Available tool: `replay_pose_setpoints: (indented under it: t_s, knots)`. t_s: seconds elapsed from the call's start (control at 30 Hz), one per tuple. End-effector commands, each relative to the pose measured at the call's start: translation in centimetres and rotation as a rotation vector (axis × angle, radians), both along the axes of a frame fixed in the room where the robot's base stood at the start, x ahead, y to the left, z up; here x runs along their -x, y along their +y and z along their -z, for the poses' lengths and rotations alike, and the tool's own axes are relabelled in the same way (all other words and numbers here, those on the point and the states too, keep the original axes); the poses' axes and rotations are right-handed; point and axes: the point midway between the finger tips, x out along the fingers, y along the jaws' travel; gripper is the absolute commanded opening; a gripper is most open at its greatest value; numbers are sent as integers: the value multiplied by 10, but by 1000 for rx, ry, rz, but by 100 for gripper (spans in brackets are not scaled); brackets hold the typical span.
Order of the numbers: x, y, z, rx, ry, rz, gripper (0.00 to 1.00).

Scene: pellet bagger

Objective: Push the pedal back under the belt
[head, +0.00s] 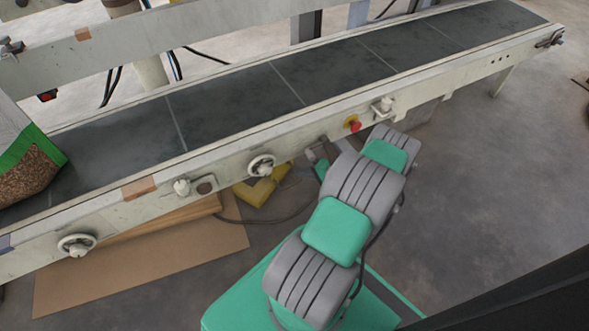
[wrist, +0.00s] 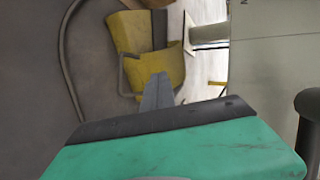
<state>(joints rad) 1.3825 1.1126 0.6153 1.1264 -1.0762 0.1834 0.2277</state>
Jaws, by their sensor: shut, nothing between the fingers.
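The yellow foot pedal (head: 262,186) lies on the floor below the near side rail of the conveyor belt (head: 235,108), its far part hidden by the rail. In the wrist view the yellow pedal (wrist: 132,36) has a dark strip on it and a thin grey bar at its side. My gripper (wrist: 159,78) is shut and empty, its fingertips pointing at the pedal and overlapping its near part in the picture. Whether they touch it I cannot tell. In the head view my arm hides most of the gripper, just right of the pedal.
A dark cable (head: 278,220) runs from the pedal along the floor. A cardboard sheet (head: 120,266) with wooden boards lies to the left. The rail carries handwheels (head: 261,166) and a red button (head: 354,126). A pellet bag (head: 28,165) is on the belt. Floor at right is clear.

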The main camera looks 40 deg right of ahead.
Motion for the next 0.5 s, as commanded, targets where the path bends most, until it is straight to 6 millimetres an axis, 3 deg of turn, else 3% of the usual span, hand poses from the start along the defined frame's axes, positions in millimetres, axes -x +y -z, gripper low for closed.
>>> replay_pose_setpoints:
  t_s: [0.03, 0.33, 0.5]
  knots:
    - [-10, 4, 11, 0, 0, -7, 0]
    - [-65, 18, 45, 0, 1, -6, 0]
    - [-92, 23, 41, 2, 1, -3, 0]
